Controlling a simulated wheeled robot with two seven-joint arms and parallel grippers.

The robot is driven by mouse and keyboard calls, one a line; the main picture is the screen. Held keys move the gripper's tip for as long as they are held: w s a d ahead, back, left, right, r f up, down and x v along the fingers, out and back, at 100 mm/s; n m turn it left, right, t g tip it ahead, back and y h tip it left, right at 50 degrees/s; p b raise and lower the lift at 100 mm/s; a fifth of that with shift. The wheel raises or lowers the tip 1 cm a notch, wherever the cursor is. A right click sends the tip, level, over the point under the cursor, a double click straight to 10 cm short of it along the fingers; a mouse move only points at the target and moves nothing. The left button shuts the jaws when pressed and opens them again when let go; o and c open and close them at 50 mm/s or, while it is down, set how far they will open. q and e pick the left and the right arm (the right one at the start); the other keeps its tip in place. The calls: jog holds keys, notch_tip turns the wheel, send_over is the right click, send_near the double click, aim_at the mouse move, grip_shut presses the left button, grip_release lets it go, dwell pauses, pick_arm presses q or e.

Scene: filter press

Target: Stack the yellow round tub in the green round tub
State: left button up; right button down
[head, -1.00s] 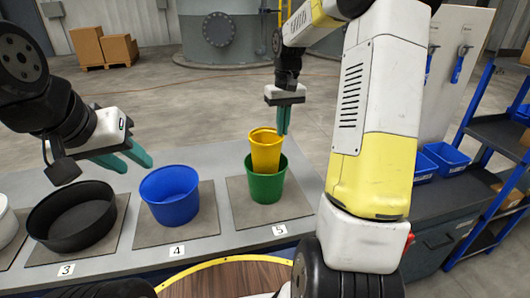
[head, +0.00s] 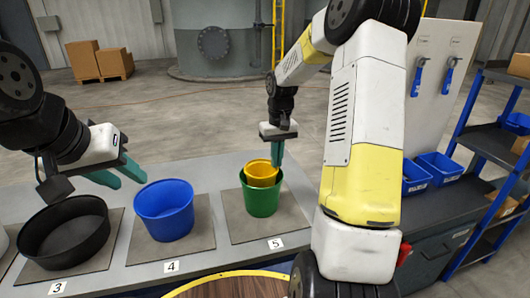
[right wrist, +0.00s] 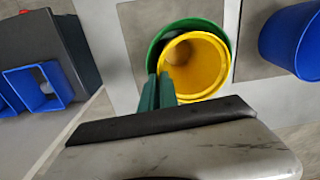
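The yellow round tub (head: 262,170) sits low inside the green round tub (head: 261,203), with its upper part above the green rim. In the right wrist view the yellow tub (right wrist: 200,62) lies off-centre within the green tub's rim (right wrist: 184,25), and a dark gap shows at the left. My right gripper (head: 277,153) points down at the yellow tub's right rim. Its fingers (right wrist: 160,90) are close together on that rim.
The green tub stands on a grey mat (head: 287,224) by label 5. A blue tub (head: 165,212) stands at label 4 and a black round pan (head: 65,240) at label 3. Blue bins (head: 440,165) and a blue shelf rack (head: 487,140) are at the right.

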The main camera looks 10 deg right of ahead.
jog(key=c, duration=1.6)
grip_release()
notch_tip(320, 180, up, 12)
jog(key=r, duration=0.1)
jog(key=s+a+r+t, duration=0.35)
jog(key=s+r, duration=0.25)
jog(key=s, duration=0.5)
jog(key=shift+s+a+f+m+t+y, duration=0.15)
jog(key=shift+s+a+f+t+y, duration=0.3)
jog(key=shift+s, duration=1.85)
jog(key=shift+s+a+f+m+t+y, duration=0.15)
jog(key=shift+s+a+t, duration=0.55)
jog(key=shift+s, duration=1.65)
jog(key=shift+s+a+f+m+t+y, duration=0.2)
jog(key=shift+s+a, duration=0.65)
jog(key=shift+s, duration=1.45)
